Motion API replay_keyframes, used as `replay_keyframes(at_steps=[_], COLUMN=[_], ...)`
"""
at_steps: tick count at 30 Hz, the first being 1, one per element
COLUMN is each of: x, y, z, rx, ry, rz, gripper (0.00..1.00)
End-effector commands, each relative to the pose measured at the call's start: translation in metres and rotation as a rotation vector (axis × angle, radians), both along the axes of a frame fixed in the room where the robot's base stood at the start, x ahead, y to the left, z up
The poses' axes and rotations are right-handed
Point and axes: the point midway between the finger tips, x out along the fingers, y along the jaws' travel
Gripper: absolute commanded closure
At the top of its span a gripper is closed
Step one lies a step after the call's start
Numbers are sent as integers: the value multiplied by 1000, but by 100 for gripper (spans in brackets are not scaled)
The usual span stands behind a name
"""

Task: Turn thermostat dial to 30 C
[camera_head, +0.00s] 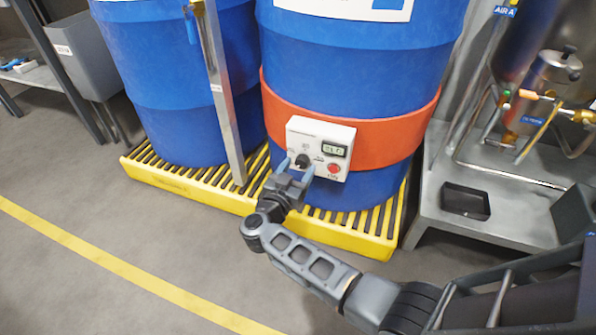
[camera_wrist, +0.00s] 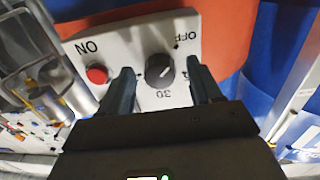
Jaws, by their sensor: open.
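The thermostat is a white box (camera_head: 320,135) on the red band of a blue drum. It has a black round dial (camera_head: 302,161), a red button (camera_head: 333,168) and a small display (camera_head: 334,150) whose digits are too small to read surely. In the wrist view the panel appears upside down, with the dial (camera_wrist: 157,70) between my fingers and the "30" mark below it. A pale pointer line shows on the dial, aimed away from the "30". My gripper (camera_head: 300,170) is open, its fingers on either side of the dial. The wrist view also shows my gripper (camera_wrist: 162,78); contact cannot be told.
The red button (camera_wrist: 96,74) lies beside one finger in the wrist view. A second blue drum (camera_head: 180,90) and a metal post (camera_head: 222,100) stand left. A yellow slatted pallet (camera_head: 165,180) lies below. A metal bench (camera_head: 480,225) stands right. The floor in front is clear.

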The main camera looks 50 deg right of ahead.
Motion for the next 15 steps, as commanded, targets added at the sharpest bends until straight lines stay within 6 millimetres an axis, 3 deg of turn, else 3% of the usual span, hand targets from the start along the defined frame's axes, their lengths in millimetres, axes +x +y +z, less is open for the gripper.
replay_keyframes(at_steps=[10,15], x=[1,1], y=[-5,-5], z=[0,0], rx=[-1,-1], ry=[0,0], rz=[0,0], gripper=[36,52])
